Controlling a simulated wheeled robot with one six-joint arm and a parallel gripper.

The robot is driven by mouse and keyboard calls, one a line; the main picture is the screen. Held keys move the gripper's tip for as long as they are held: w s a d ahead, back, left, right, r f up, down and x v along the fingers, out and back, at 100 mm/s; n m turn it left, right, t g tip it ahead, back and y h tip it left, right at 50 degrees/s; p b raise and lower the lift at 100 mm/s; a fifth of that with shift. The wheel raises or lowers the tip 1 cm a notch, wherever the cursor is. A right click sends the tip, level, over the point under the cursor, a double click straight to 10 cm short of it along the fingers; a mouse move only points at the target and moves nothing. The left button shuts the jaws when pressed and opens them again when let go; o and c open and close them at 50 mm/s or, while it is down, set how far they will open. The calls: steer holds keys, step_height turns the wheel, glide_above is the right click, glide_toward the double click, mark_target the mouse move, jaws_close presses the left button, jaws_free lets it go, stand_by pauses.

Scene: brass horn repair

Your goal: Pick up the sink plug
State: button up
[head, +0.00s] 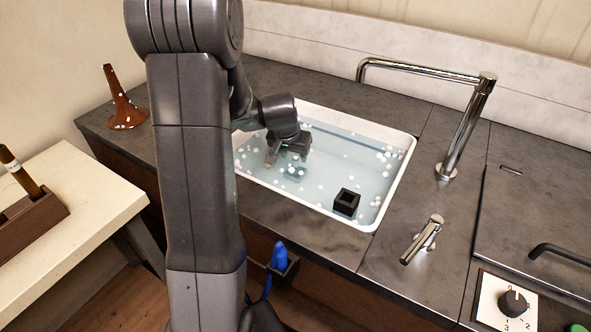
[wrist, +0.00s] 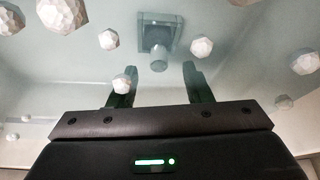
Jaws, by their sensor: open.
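The sink plug (wrist: 160,36) appears in the wrist view as a grey-green square piece with a rounded knob, at the top centre, beyond my fingertips. In the head view a pale blue-green shape (head: 294,173) under the water just below my gripper may be the plug; foam and water blur it. My gripper (wrist: 158,78) is open and empty, its two dark fingers pointing towards the plug with the knob between their lines. In the head view my gripper (head: 285,157) is low over the water-filled sink; I cannot tell if the fingertips are in the water.
The white-rimmed sink (head: 392,180) holds water with scattered white foam balls. A black square open box (head: 347,202) sits in its near right part. A chrome tap (head: 466,130) and a short chrome lever (head: 424,240) stand to the right. A brown cone (head: 122,108) stands left.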

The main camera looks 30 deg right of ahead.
mark_target(295, 160)
steer(key=x, duration=0.4)
steer(key=shift+s+f, duration=0.1)
steer(key=shift+f, duration=0.1)
jaws_close()
steer(key=shift+r, duration=0.1)
